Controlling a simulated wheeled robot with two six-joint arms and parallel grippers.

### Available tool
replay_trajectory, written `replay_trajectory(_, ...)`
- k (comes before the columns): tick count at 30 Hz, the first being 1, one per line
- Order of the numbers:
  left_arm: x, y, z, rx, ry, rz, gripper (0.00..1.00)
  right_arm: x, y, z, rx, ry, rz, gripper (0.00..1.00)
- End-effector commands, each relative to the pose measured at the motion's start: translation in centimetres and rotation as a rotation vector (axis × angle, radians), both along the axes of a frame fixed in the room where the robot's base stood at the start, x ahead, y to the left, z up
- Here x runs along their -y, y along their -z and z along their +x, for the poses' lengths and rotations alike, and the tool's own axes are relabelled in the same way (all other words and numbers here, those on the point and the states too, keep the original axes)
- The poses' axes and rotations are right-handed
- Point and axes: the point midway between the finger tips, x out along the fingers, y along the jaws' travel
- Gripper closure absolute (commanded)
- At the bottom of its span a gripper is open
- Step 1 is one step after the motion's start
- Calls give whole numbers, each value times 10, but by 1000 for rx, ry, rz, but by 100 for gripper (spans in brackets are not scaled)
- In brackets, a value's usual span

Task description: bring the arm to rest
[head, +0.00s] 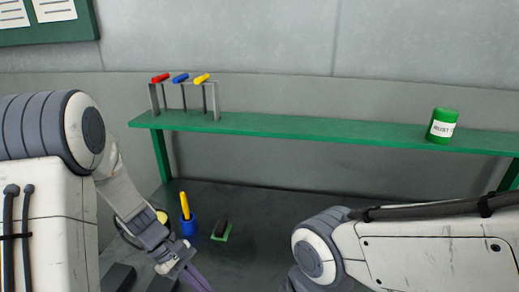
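My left arm comes in from the left and reaches down over the dark worktop. My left gripper (190,277) is at the bottom edge, its fingers pointing down and partly cut off, so I cannot tell whether it is open or shut. I see nothing clearly held in it. My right arm (345,250) comes in from the right and bends down near the bottom centre. Its gripper is outside the picture.
A green shelf (300,130) carries a grey rack with red (160,78), blue (180,78) and yellow (202,78) handles, and a green labelled can (442,126). Below are a blue holder (189,228) with a yellow handle (185,206) and a small green piece (220,234).

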Motion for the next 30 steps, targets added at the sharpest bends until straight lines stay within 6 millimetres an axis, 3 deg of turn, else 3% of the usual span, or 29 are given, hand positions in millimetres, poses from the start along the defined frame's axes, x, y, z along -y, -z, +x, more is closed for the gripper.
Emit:
replay_trajectory(1, 19, -15, -11, 65, 153, 32, 100, 0, 0, 0, 0, 0, 0, 40)
replay_trajectory(6, 60, -54, -59, 292, 688, 124, 100, 0, 0, 0, 0, 0, 0, 40)
replay_trajectory(12, 81, -86, -109, 570, 1248, 187, 100, 0, 0, 0, 0, 0, 0, 40)
replay_trajectory(15, 84, -95, -124, 681, 1441, 202, 100, 0, 0, 0, 0, 0, 0, 40)
replay_trajectory(21, 87, -103, -136, 787, 1616, 213, 100, 0, 0, 0, 0, 0, 0, 40)
replay_trajectory(30, 87, -103, -136, 790, 1622, 213, 100, 0, 0, 0, 0, 0, 0, 40)
